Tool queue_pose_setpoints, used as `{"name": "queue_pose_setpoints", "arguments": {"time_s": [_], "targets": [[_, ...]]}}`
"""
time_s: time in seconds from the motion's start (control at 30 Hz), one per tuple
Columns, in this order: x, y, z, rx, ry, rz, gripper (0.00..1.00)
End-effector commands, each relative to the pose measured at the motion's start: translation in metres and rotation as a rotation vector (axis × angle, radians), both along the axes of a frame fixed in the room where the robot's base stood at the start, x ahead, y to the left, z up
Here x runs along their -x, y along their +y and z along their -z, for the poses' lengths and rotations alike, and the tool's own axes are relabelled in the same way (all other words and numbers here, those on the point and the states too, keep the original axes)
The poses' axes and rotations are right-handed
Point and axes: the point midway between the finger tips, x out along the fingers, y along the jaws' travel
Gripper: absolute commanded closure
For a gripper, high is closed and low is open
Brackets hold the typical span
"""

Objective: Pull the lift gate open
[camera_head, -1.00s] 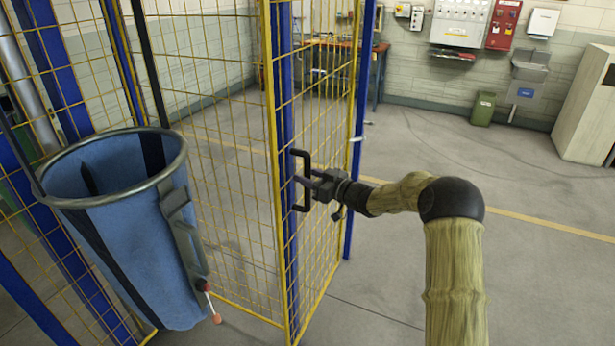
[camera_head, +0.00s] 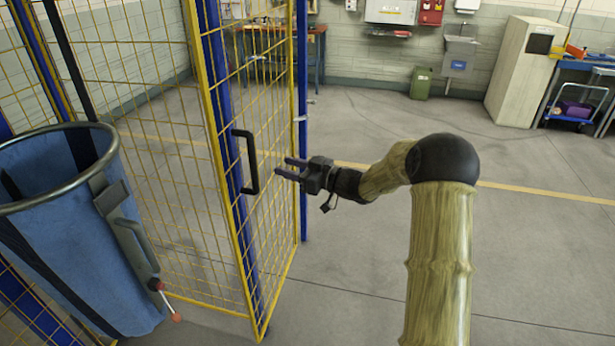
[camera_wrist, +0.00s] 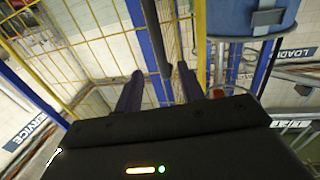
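The gate (camera_head: 272,215) is a yellow wire-mesh panel with a yellow frame and blue posts, left of centre in the head view. It stands at an angle to the mesh behind it, with its near edge toward me. A black D-shaped handle (camera_head: 251,162) is on its near upright. My gripper (camera_head: 284,168) is just right of the handle, fingers pointing at it, open and empty. A small gap shows between the fingertips and the handle. In the wrist view, the two spread fingers (camera_wrist: 159,82) show with the dark handle bar (camera_wrist: 156,40) beyond and between them.
A large blue sling bag (camera_head: 85,235) with a metal rim hangs close at the left, with a red-tipped rod on its side. A green bin (camera_head: 421,83), a pale cabinet (camera_head: 522,70) and a workbench (camera_head: 283,50) stand at the back.

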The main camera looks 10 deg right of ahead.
Motion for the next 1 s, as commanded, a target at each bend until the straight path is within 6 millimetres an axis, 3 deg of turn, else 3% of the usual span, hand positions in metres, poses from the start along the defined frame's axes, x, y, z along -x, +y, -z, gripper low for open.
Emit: {"name": "queue_pose_setpoints", "arguments": {"time_s": [0.1, 0.3, 0.77, 1.0], "targets": [[0.013, -0.022, 0.002, 0.001, 0.001, 0.005, 0.61], [0.027, -0.043, 0.001, 0.000, 0.000, 0.002, 0.61], [0.029, -0.043, 0.000, 0.009, 0.005, 0.015, 0.61], [0.024, -0.044, 0.004, 0.145, 0.087, 0.237, 0.61]]}}
